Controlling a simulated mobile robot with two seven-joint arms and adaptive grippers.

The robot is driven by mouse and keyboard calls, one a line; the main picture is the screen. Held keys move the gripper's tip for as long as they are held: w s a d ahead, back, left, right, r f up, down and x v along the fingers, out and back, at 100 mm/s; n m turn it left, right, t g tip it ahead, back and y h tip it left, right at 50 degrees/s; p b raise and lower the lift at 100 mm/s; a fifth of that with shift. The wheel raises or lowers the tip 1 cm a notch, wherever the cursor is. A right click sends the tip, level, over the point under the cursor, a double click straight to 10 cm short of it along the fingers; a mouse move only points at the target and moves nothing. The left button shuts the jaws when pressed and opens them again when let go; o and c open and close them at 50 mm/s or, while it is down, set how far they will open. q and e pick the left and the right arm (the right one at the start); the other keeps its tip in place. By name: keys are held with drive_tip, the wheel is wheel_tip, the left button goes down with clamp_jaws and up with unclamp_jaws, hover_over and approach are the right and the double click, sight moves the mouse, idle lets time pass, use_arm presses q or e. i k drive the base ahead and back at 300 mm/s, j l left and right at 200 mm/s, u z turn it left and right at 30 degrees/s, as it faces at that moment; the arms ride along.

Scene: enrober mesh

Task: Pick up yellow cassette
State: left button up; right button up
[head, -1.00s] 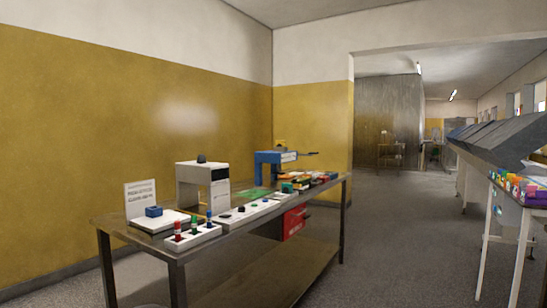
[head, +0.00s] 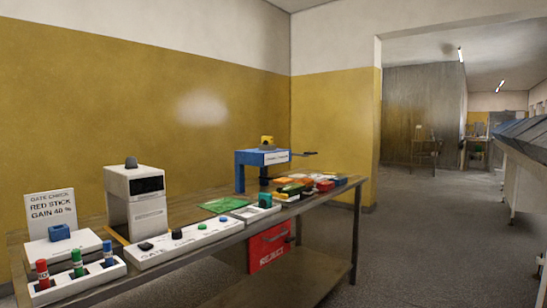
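Neither gripper is in view. On the long table (head: 95,293) along the yellow wall, a cluster of small coloured flat pieces (head: 300,187) lies near the far end. It has orange, yellow-orange, green, red and blue parts. They are too small to tell which one is the yellow cassette.
A sign (head: 50,210), a blue block (head: 59,232), red, green and blue sticks in a white rack (head: 70,287), a white machine (head: 137,200) and a button panel (head: 185,245) stand on the table. A red reject box (head: 269,246) hangs below. Floor (head: 430,245) at right is clear.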

sight(265, 139)
drive_tip(key=i+l+u, duration=0.2)
drive_tip(key=i+l, duration=0.15)
drive_tip(key=i+l+u, duration=0.15)
drive_tip(key=i+l, duration=0.15)
drive_tip(key=l, duration=0.35)
